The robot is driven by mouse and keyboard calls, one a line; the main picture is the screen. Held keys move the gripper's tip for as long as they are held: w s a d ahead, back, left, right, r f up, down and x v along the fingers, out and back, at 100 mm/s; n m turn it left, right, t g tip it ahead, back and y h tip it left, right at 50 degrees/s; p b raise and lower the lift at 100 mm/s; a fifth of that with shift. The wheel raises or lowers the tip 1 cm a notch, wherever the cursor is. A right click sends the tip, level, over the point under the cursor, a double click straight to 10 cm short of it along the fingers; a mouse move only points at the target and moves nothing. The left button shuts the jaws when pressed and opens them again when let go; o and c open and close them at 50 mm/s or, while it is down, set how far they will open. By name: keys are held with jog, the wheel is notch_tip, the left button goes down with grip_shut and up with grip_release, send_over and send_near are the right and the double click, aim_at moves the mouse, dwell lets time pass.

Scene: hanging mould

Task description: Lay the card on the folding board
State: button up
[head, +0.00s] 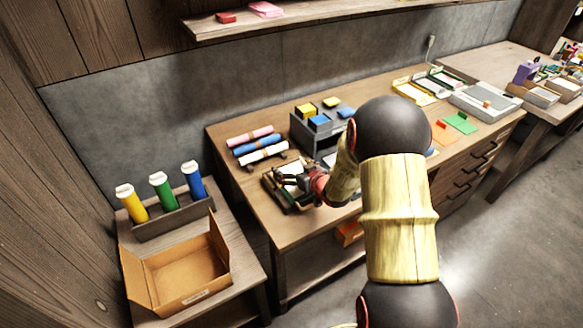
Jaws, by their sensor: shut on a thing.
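My gripper (288,179) is over the left front part of the wooden desk, at a small brown tray-like holder (272,191) with dark contents. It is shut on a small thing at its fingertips. A pale sliver shows there, which looks like the card (291,169), but it is too small and too covered by the fingers to be sure. I cannot pick out the folding board with certainty. My arm hides the middle of the desk.
Rolled pink, blue and white tubes (258,145) lie behind the gripper. A grey organiser (312,132) with yellow and blue blocks stands to their right. An open cardboard box (180,272) and upright coloured tubes (163,191) are on the left table. Green sheets (460,123) lie right.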

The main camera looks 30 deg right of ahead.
jog(key=shift+f, duration=0.3)
dwell(0.5)
jog(key=o, duration=0.7)
jog(key=shift+o, duration=0.2)
jog(key=v, duration=1.2)
jog(key=s+a+r+m+g+h, duration=0.1)
jog(key=s+a+r+g+h, duration=0.15)
jog(key=r, duration=0.45)
jog(key=s+a+r+g+h, duration=0.1)
jog(key=s+a+r, duration=0.1)
jog(key=s+r, duration=0.3)
jog(key=s+a+r+g+y, duration=0.1)
jog(key=s+a+r+g, duration=0.1)
jog(key=s+a, duration=0.5)
jog(key=s+a+r+g+y, duration=0.2)
jog(key=s+a, duration=0.6)
jog(key=s, duration=0.4)
jog(key=shift+a+r+n, duration=0.15)
jog(key=shift+r+n, duration=0.15)
jog(key=shift+r, duration=0.4)
